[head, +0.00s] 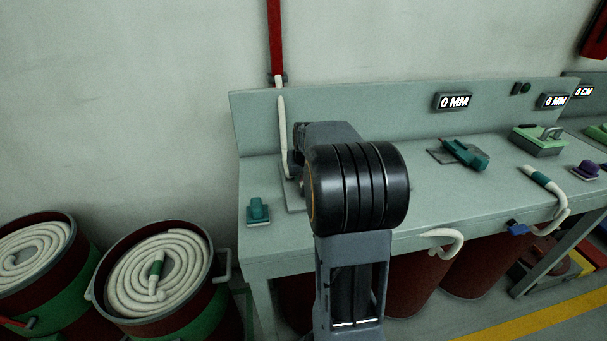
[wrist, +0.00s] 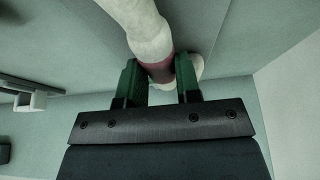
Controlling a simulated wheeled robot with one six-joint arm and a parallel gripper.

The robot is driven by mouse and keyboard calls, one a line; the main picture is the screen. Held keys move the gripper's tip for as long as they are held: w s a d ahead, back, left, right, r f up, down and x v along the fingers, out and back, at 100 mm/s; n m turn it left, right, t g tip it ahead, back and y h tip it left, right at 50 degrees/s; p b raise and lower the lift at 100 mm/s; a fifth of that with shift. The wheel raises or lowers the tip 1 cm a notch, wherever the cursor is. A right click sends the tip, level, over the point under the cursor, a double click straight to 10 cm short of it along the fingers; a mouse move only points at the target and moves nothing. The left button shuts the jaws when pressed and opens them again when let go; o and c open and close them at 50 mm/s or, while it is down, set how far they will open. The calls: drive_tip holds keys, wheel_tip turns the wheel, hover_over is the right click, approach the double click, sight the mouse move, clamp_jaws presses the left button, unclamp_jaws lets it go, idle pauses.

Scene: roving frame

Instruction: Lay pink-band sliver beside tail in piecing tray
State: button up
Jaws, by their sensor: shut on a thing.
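The sliver (wrist: 147,32) is a thick white rope with a pink band (wrist: 158,70) in the wrist view. My gripper (wrist: 160,80) has its green fingers closed on either side of that band, and the white end (wrist: 196,66) shows past the right finger. In the head view my arm hides the gripper and the pink band. A white sliver (head: 284,135) hangs there from a red pipe down to a grey plate (head: 294,197) on the bench, partly behind my arm. I cannot tell whether this plate is the piecing tray, or which sliver is the tail.
The bench (head: 262,175) carries a small teal block (head: 258,210), a teal tool (head: 466,154) and a green-topped box (head: 538,140). Another sliver with a teal band (head: 541,179) droops over the front edge. Drums of coiled sliver (head: 156,270) stand at left. Bare bench lies around the teal block.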

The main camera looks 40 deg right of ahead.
drive_tip(key=shift+f+b, duration=0.35)
idle(0.6)
drive_tip(key=shift+f, duration=0.25)
drive_tip(key=shift+r, duration=0.1)
drive_tip(key=o, duration=1.6)
drive_tip(key=v, duration=1.3)
drive_tip(key=shift+s+r, duration=0.1)
drive_tip(key=shift+r, duration=0.35)
